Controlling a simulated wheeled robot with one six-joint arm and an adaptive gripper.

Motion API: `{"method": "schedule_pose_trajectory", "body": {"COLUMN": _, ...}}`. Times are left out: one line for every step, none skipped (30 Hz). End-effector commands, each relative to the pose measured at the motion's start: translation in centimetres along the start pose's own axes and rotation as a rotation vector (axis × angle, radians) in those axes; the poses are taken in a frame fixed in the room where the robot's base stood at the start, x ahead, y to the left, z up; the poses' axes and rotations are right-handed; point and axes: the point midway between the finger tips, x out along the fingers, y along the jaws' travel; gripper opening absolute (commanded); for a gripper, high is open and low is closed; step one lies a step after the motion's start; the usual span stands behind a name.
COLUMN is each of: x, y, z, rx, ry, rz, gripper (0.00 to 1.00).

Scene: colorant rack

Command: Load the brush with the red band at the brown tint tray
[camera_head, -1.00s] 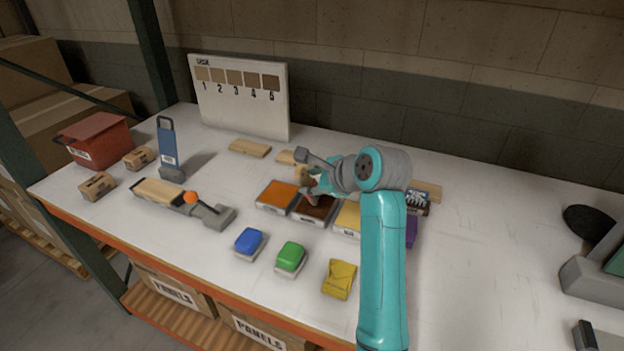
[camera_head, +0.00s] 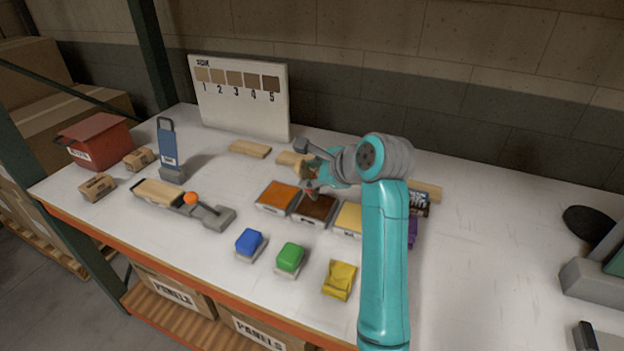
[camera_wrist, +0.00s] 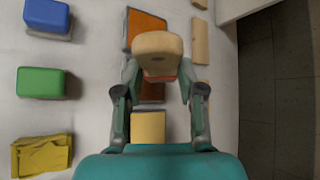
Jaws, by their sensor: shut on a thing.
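My gripper (camera_head: 311,178) is shut on a brush, over the brown tint tray (camera_head: 316,211). In the wrist view the brush (camera_wrist: 157,45) shows a pale wooden end between the fingers (camera_wrist: 159,80), with a strip of red just below it. Its bristles are hidden there. In the head view the brush's lower end points down at the tray's back part; I cannot tell whether it touches the tint. The brown tray lies between the orange tray (camera_head: 278,197) and the yellow tray (camera_head: 348,218), and the brush mostly covers it in the wrist view.
Blue (camera_head: 249,240) and green (camera_head: 291,256) blocks and a folded yellow cloth (camera_head: 339,278) lie in front of the trays. Wooden pieces (camera_head: 249,149) lie behind. A clamp-like fixture (camera_head: 205,212) is at left; a numbered sample board (camera_head: 240,110) stands at the back.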

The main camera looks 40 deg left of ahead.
Motion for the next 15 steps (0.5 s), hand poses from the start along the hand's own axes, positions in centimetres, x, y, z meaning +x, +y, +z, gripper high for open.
{"method": "schedule_pose_trajectory", "body": {"x": -0.2, "y": -0.2, "z": 0.2, "rx": -0.001, "ry": 0.000, "rz": -0.001, "gripper": 0.04}}
{"method": "schedule_pose_trajectory", "body": {"x": -0.4, "y": -0.3, "z": 0.3, "rx": -0.001, "ry": 0.000, "rz": 0.000, "gripper": 0.04}}
{"method": "schedule_pose_trajectory", "body": {"x": -0.5, "y": -0.5, "z": 0.5, "rx": -0.001, "ry": 0.000, "rz": 0.000, "gripper": 0.04}}
{"method": "schedule_pose_trajectory", "body": {"x": -0.7, "y": -0.6, "z": 0.6, "rx": -0.001, "ry": 0.000, "rz": 0.000, "gripper": 0.04}}
{"method": "schedule_pose_trajectory", "body": {"x": -0.8, "y": -0.8, "z": 0.8, "rx": -0.001, "ry": 0.000, "rz": -0.001, "gripper": 0.04}}
{"method": "schedule_pose_trajectory", "body": {"x": -0.9, "y": -0.9, "z": 0.9, "rx": -0.001, "ry": -0.001, "rz": -0.001, "gripper": 0.04}}
{"method": "schedule_pose_trajectory", "body": {"x": -1.1, "y": -1.1, "z": 1.1, "rx": -0.001, "ry": -0.001, "rz": -0.002, "gripper": 0.04}}
{"method": "schedule_pose_trajectory", "body": {"x": -1.2, "y": -1.2, "z": 1.2, "rx": -0.001, "ry": -0.001, "rz": -0.002, "gripper": 0.04}}
{"method": "schedule_pose_trajectory", "body": {"x": -1.4, "y": -1.3, "z": 1.3, "rx": -0.001, "ry": -0.001, "rz": -0.002, "gripper": 0.04}}
{"method": "schedule_pose_trajectory", "body": {"x": -1.5, "y": -1.4, "z": 1.4, "rx": -0.001, "ry": -0.001, "rz": -0.002, "gripper": 0.04}}
{"method": "schedule_pose_trajectory", "body": {"x": -1.6, "y": -1.5, "z": 1.5, "rx": 0.000, "ry": -0.001, "rz": -0.001, "gripper": 0.04}}
{"method": "schedule_pose_trajectory", "body": {"x": -1.8, "y": -1.7, "z": 1.7, "rx": 0.000, "ry": 0.000, "rz": -0.001, "gripper": 0.04}}
{"method": "schedule_pose_trajectory", "body": {"x": -1.9, "y": -1.8, "z": 1.8, "rx": -0.001, "ry": 0.000, "rz": -0.001, "gripper": 0.04}}
{"method": "schedule_pose_trajectory", "body": {"x": -2.0, "y": -1.9, "z": 1.9, "rx": -0.001, "ry": -0.001, "rz": -0.001, "gripper": 0.04}}
{"method": "schedule_pose_trajectory", "body": {"x": -2.2, "y": -2.1, "z": 2.1, "rx": -0.001, "ry": -0.001, "rz": -0.001, "gripper": 0.04}}
